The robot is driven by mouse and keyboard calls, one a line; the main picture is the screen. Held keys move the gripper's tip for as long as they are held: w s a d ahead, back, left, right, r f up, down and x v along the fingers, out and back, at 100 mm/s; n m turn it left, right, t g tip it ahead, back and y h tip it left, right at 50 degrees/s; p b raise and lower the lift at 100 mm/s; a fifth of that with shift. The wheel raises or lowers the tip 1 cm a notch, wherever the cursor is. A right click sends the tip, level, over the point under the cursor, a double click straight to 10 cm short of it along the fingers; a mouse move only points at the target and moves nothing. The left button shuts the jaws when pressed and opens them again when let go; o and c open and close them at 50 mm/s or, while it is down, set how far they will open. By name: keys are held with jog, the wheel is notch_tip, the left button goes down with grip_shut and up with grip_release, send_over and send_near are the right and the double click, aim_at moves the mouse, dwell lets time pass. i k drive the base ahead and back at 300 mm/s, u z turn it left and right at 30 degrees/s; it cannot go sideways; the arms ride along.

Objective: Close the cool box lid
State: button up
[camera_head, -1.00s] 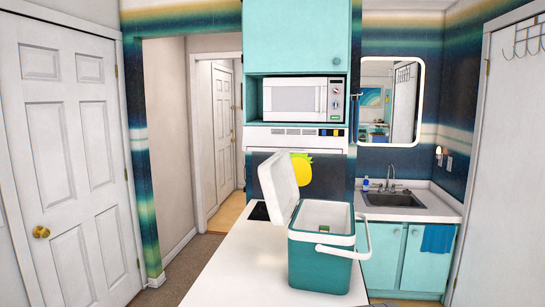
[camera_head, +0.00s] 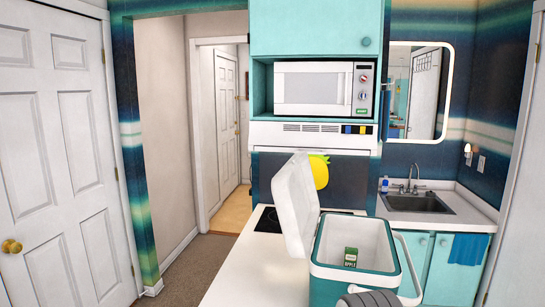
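The cool box (camera_head: 340,287) is teal with a white rim and stands on the white counter. Its white lid (camera_head: 296,205) is open, standing up and leaning back to the left on the box's left side. The white carry handle (camera_head: 412,270) hangs out on the right side. A small green carton (camera_head: 351,257) marked "APPLE" is inside the box. A dark grey rounded part, apparently of my arm, shows at the bottom edge in front of the box. My gripper's fingers are not in view.
The white counter (camera_head: 245,272) is clear left of the box. Behind are a dark hob (camera_head: 269,220), a microwave (camera_head: 324,90) and a yellow pineapple shape (camera_head: 319,171). A sink (camera_head: 415,203) is at the right, and a carpeted passage (camera_head: 200,262) at the left.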

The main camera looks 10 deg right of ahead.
aim_at(295, 193)
jog(key=z, duration=0.25)
jog(key=i, duration=0.1)
jog(key=z, duration=1)
jog(key=k, duration=1.75)
jog(key=u, duration=1)
jog(key=i, duration=1.65)
jog(key=u, duration=0.05)
